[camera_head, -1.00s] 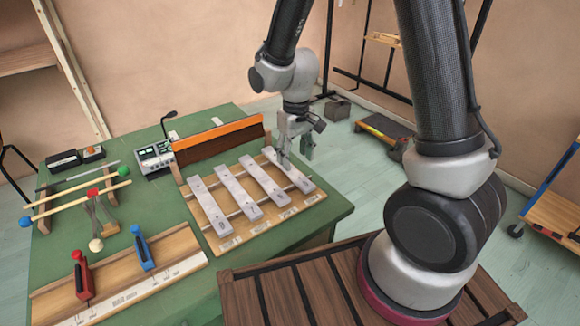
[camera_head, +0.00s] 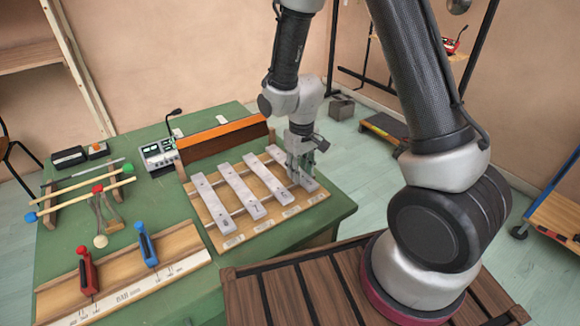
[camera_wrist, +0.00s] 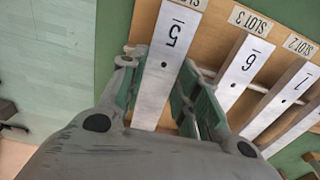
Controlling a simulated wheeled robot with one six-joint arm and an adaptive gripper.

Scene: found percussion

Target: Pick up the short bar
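Several pale metal bars lie across a wooden frame (camera_head: 236,239) on the green table. The rightmost bar (camera_head: 278,156) looks the shortest; in the wrist view it is the bar marked 5 (camera_wrist: 160,78), lying flat by a slot label. My gripper (camera_head: 301,176) is low over this bar, pointing down. In the wrist view my gripper (camera_wrist: 158,95) is open, with one green-grey finger on each side of the bar. I cannot tell whether the fingers touch it. The gripper body hides the near end of the bar in the wrist view.
The neighbouring bar marked 6 (camera_wrist: 240,75) lies close beside the right finger. An orange-topped board (camera_head: 220,136) stands behind the frame. A wooden board with red and blue handles (camera_head: 125,267) and several mallets (camera_head: 84,190) lie to the left.

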